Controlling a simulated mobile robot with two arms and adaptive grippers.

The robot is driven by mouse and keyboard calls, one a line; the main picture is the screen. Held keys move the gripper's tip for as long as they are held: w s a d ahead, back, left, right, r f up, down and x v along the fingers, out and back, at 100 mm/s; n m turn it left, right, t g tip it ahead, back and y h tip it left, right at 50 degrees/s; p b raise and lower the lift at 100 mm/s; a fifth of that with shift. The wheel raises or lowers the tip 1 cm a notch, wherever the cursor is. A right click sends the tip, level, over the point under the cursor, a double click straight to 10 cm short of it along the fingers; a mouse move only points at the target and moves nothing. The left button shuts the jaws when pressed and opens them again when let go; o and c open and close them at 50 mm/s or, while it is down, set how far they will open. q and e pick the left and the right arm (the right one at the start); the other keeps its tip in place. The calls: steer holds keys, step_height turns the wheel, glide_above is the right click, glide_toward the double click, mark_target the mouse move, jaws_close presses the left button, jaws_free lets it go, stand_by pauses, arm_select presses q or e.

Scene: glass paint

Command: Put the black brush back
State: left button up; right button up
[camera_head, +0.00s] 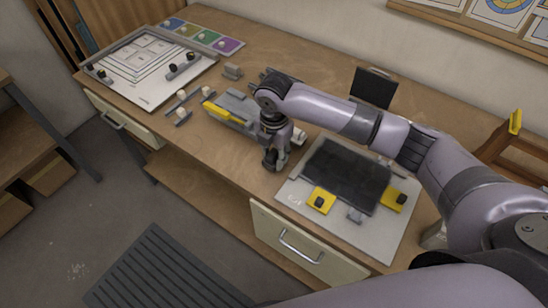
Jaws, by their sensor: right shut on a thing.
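My right arm reaches in from the right over the table. Its gripper (270,160) points down at the front middle of the table, just right of a grey holder (238,99) with a yellow piece (224,112) along its front. The gripper is shut on a small dark thing, which I take to be the black brush. The dark fingers and the wrist hide most of it, so its shape and any contact with the table cannot be told. My left gripper is not in view.
A pale board (300,196) with a dark glass panel and yellow corner clamps (321,201) lies right of the gripper. A framed pattern board (136,86), coloured tiles (228,45) and small grey pieces (184,114) lie left. A dark upright panel (374,88) stands behind my arm.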

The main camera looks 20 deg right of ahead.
mark_target(274, 161)
step_height(274, 161, down, 2)
steer(key=shift+f, duration=0.3)
steer(key=shift+f, duration=0.2)
steer(key=o, duration=1.1)
steer(key=shift+r, duration=0.1)
step_height(274, 161, up, 12)
steer(key=shift+r+b, duration=0.15)
steer(key=shift+b, duration=0.85)
